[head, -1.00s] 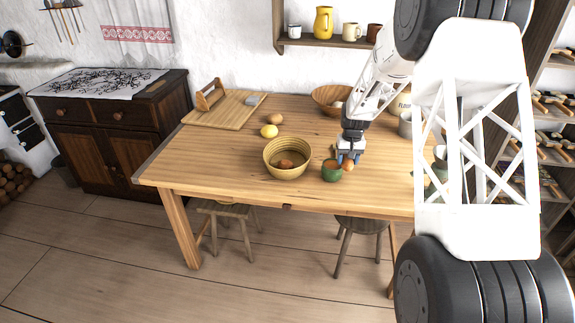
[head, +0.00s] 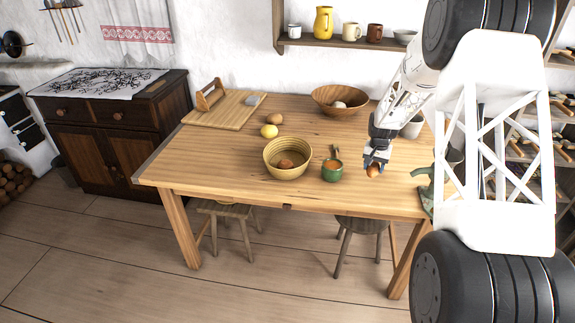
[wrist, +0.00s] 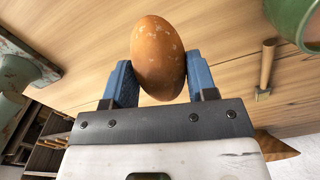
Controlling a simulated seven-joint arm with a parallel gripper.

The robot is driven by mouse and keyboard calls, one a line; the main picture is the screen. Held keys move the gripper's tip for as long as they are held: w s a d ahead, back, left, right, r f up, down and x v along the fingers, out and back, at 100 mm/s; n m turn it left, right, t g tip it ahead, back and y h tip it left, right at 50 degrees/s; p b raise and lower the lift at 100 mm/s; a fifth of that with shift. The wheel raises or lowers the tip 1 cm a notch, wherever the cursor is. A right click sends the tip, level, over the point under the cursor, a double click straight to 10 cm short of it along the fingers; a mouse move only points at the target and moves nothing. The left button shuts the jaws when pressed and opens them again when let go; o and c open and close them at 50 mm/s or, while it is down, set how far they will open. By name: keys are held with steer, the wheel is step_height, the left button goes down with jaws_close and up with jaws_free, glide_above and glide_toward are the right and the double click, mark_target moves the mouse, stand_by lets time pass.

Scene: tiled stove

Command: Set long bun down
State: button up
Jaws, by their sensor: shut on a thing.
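The long bun (wrist: 158,58) is brown and oval with pale flecks. My gripper (wrist: 158,78) is shut on it, with a blue finger on either side, in the wrist view. In the head view, the long bun (head: 373,170) shows under my gripper (head: 376,162), in front of the right part of the wooden table (head: 215,150). It appears held above the tabletop; its exact height is hard to tell.
A lemon (head: 269,131), a brown round item (head: 274,118) and a wooden bowl (head: 335,96) stand behind. A green object (head: 424,172) stands right.

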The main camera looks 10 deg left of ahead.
steer(key=w+a+r+n, duration=0.2)
steer(key=a+n, duration=0.5)
steer(key=a, duration=0.4)
steer(key=w+a+r+n, duration=0.2)
steer(key=w+a+n, duration=0.2)
steer(key=a+n, duration=0.3)
steer(key=w+a+r+n, duration=0.2)
steer(key=w+a+n, duration=0.2)
steer(key=a, duration=1.2)
steer(key=n, duration=0.2)
steer(key=shift+a+n, duration=0.2)
steer(key=shift+n, duration=0.2)
glide_above(290, 158)
steer(key=shift+w+a+f, duration=0.1)
steer(key=shift+f, duration=3)
steer(key=shift+f, duration=0.1)
steer(key=shift+f, duration=1.8)
steer(key=shift+f, duration=0.1)
